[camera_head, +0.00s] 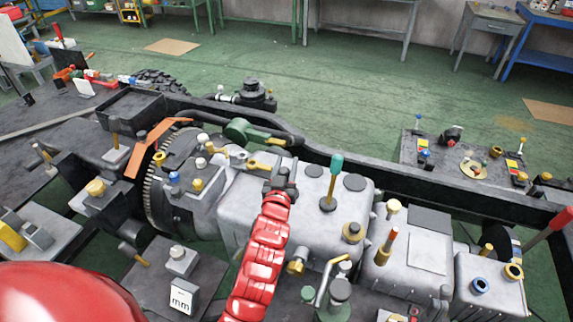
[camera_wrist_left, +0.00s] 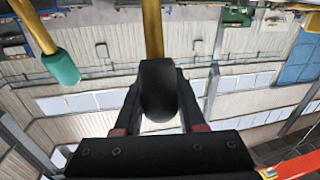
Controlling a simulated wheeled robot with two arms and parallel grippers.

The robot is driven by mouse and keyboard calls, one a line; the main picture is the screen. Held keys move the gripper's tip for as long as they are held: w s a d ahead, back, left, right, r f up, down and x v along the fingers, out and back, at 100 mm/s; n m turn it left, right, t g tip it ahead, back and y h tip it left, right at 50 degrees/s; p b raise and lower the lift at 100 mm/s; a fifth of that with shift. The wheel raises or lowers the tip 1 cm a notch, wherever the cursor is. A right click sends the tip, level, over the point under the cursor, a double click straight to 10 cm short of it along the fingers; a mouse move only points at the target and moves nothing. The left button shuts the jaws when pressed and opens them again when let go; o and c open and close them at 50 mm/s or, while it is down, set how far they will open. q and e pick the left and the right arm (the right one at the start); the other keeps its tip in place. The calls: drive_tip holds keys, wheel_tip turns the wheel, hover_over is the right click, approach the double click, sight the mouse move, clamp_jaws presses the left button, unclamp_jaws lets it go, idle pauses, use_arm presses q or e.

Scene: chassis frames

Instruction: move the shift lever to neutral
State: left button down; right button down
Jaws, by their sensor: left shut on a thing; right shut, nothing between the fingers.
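My left gripper (camera_head: 284,178), at the end of the red arm, is over the grey gearbox housing (camera_head: 245,205). In the left wrist view its fingers (camera_wrist_left: 160,105) are shut around the black knob (camera_wrist_left: 158,75) of a lever with a yellow rod (camera_wrist_left: 152,28). This appears to be the shift lever; in the head view the gripper largely hides it, and its slot position cannot be read. A separate lever with a green knob (camera_head: 336,163) stands close to the right of the gripper; its green knob (camera_wrist_left: 60,68) also shows in the left wrist view. My right gripper is not in view.
A dark chassis rail (camera_head: 400,178) runs behind. A red handle (camera_head: 548,232) rises at the right edge. Small parts lie on side plates. Green floor (camera_head: 330,90) beyond is mostly open.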

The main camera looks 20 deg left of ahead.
idle(0.8)
use_arm(q)
drive_tip(key=shift+w+r+p, duration=0.3)
drive_tip(key=w+g, duration=0.4)
drive_tip(key=shift+d+f+m+h, duration=0.1)
drive_tip(key=shift+f+m+h, duration=0.2)
drive_tip(key=shift+f, duration=0.1)
drive_tip(key=c, duration=0.5)
unclamp_jaws()
